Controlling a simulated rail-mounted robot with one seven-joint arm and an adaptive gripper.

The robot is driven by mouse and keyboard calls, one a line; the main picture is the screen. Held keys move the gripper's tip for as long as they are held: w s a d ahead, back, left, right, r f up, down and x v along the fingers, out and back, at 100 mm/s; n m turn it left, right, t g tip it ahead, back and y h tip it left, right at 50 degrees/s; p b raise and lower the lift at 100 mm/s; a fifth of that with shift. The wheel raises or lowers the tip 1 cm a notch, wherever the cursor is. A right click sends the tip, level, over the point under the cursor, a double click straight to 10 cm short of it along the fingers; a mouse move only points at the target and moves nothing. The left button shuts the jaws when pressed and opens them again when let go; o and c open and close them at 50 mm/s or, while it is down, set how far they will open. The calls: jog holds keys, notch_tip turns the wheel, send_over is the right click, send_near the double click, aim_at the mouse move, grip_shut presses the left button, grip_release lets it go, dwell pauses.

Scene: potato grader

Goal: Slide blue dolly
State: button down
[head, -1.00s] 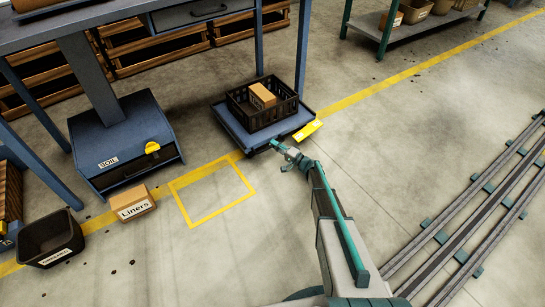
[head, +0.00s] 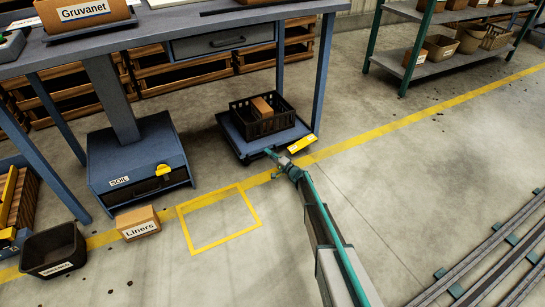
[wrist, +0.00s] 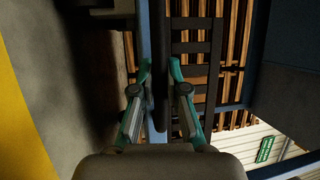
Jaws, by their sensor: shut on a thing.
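The blue dolly (head: 236,143) is a low flat platform on the floor, under the right end of the blue workbench. A black slatted crate (head: 262,127) stands on it with a brown box (head: 262,107) inside. My gripper (head: 272,153) reaches the dolly's near edge. In the wrist view, my gripper (wrist: 160,70) has its two teal fingers close together on a narrow dark bar at the dolly. A blue strip runs beside that bar. The exact contact is partly hidden.
A yellow floor square (head: 218,218) lies empty in front of the dolly. A Liners box (head: 138,223), a black bin (head: 53,250) and the soil unit (head: 138,165) stand to the left. The workbench (head: 190,22) overhangs the dolly. Rails (head: 500,262) run at right.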

jog(key=shift+w, duration=0.4)
jog(key=c, duration=1.2)
grip_release()
jog(key=shift+a, duration=0.15)
jog(key=shift+s, duration=0.15)
jog(key=shift+s, duration=0.1)
jog(key=v, duration=1.2)
